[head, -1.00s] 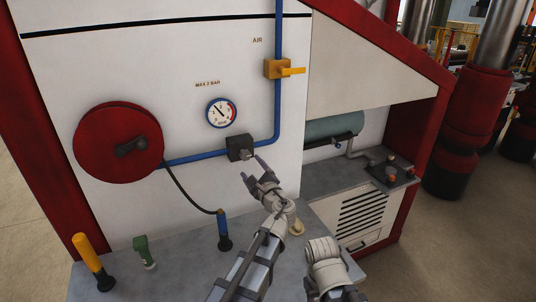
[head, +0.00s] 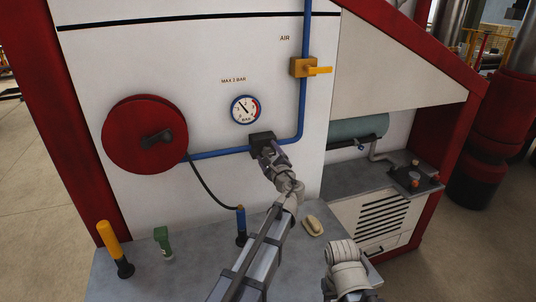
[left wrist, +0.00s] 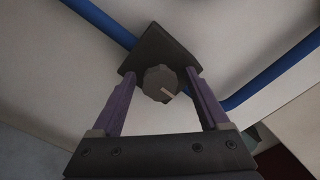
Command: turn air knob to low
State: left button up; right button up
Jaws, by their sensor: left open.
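The air knob (left wrist: 160,82) is a small grey round knob with a pale pointer line, on a black block (left wrist: 150,48) in the blue pipe. In the left wrist view the pointer line runs from the middle toward the right and slightly down. My left gripper (left wrist: 161,76) is open, one finger on each side of the knob; I cannot tell if they touch it. In the head view my left gripper (head: 266,150) covers the knob, and the black block (head: 262,136) shows above it. Part of my right arm shows at the bottom; its gripper is not seen.
A pressure gauge (head: 245,109) sits above the blue pipe (head: 220,153), its needle toward upper left. A red hose reel (head: 130,145) is left and a yellow valve handle (head: 318,70) upper right. A yellow-handled tool (head: 109,238) and green item (head: 162,238) stand on the grey ledge (head: 190,270).

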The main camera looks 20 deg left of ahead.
pick_arm(q)
grip_shut()
dwell(0.6)
